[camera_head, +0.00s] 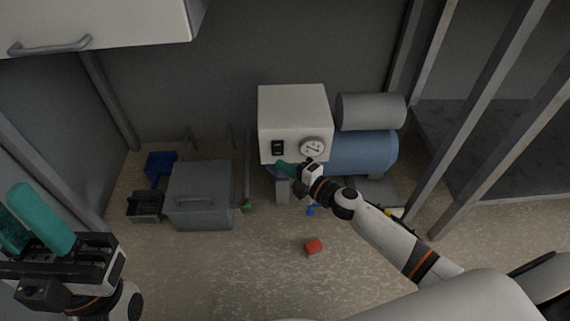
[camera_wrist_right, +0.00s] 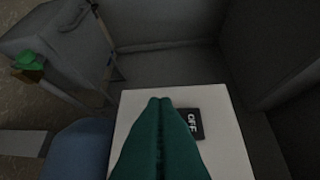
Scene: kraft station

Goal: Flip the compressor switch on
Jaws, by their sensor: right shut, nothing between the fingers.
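The compressor has a white box (camera_head: 294,104) with a blue tank (camera_head: 362,152) and a grey cylinder (camera_head: 371,111) beside it. A black switch (camera_head: 278,148) sits on the box front, left of a round gauge (camera_head: 312,148). In the right wrist view the switch (camera_wrist_right: 193,124) carries the word OFF. My right gripper (camera_head: 281,166) has its teal fingers shut and empty, with the tips just below the switch in the head view. In the wrist view the fingers (camera_wrist_right: 159,103) partly cover the switch; contact cannot be told. My left gripper (camera_head: 27,220) is open and empty at lower left.
A grey box (camera_head: 200,195) stands left of the compressor, with a blue dustpan-like item (camera_head: 160,166) and a black item (camera_head: 145,206) beside it. A red block (camera_head: 313,246) lies on the floor. Metal posts (camera_head: 490,110) rise at right; a white cabinet (camera_head: 100,22) hangs upper left.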

